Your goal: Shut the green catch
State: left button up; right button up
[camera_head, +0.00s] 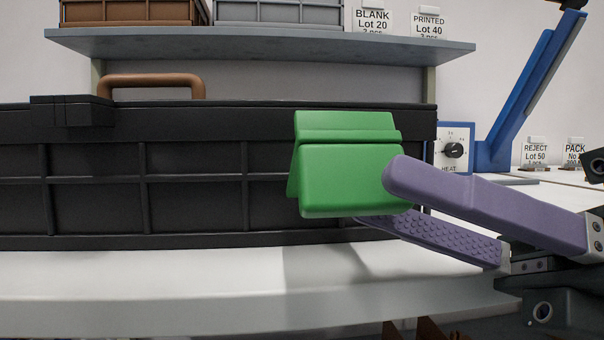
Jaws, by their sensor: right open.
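The green catch (347,170) sits on the front of a black case (200,195), right of its middle. Its lower flap stands out a little from the case wall. My right gripper (375,197) comes in from the right with its purple fingers apart. One finger overlaps the right edge of the catch in the picture; the other, with a bumpy pad, is lower and partly behind the catch. I cannot tell whether either finger touches it. My left gripper is not in view.
The case stands on a white table (150,290) and has a brown handle (150,80) and a black catch (72,111) at the left. A grey shelf (260,46) with bins runs above. A blue machine with a heat dial (453,150) stands behind at the right.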

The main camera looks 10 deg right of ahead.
aim_at(297, 165)
jog(key=shift+x, duration=1.9)
grip_shut()
